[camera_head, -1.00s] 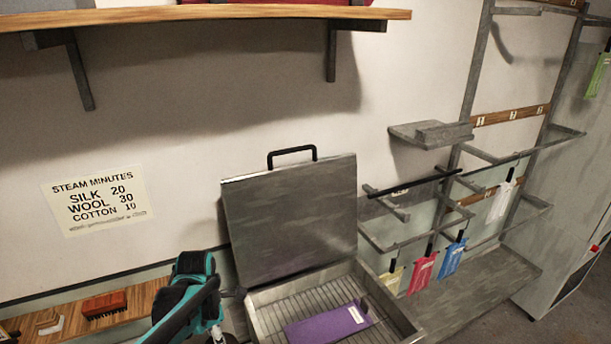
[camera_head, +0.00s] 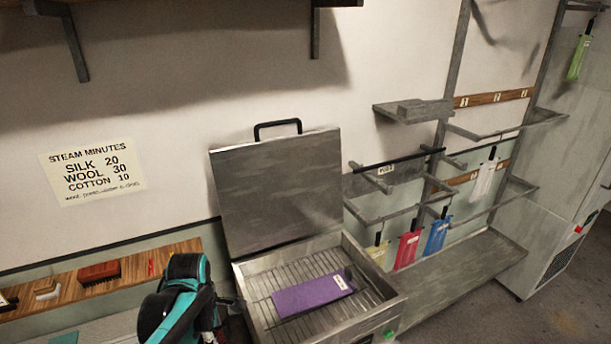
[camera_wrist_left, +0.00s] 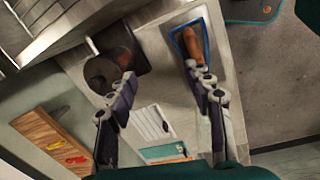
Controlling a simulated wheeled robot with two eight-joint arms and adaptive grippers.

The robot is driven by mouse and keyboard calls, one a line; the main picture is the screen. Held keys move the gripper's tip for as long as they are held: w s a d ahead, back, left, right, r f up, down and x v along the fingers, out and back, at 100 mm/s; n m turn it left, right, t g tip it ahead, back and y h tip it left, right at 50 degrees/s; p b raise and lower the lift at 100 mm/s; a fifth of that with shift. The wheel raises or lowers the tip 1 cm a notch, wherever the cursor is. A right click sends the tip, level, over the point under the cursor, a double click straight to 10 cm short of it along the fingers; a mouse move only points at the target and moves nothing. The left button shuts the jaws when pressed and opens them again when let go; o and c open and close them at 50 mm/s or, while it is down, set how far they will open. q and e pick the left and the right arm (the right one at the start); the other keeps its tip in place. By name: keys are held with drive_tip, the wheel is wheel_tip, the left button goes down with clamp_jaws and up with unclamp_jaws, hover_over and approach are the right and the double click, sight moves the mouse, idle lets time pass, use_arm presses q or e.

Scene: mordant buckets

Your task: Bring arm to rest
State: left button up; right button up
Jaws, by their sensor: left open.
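My left arm shows at the bottom left in the head view, beside the open steamer box; its fingers are hidden there. In the left wrist view my left gripper (camera_wrist_left: 163,100) is open, its two fingers wide apart with nothing between them. Beyond the fingers is a worktop with a dark round pot (camera_wrist_left: 108,72), a blue tray (camera_wrist_left: 191,45) holding a wooden-handled tool and a white card (camera_wrist_left: 152,124). My right gripper is not in either view.
The metal box (camera_head: 300,325) stands with its lid (camera_head: 278,190) up and a purple packet (camera_head: 312,294) on its grate. A wooden shelf (camera_head: 135,271) with a brush (camera_head: 99,272) is at the left. Several coloured packets hang from the rack (camera_head: 395,214) at the right.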

use_arm(q)
drive_tip(key=s+d+f+m+t+b, duration=0.2)
drive_tip(key=s+f+m+b, duration=0.3)
drive_tip(key=m+b, duration=0.3)
drive_tip(key=s+d+f+m+t+b, duration=0.2)
drive_tip(key=s+f+m+t+b, duration=0.2)
drive_tip(key=f+m+b, duration=0.4)
drive_tip(key=s+m, duration=0.1)
drive_tip(key=m, duration=0.3)
drive_tip(key=shift+b, duration=0.35)
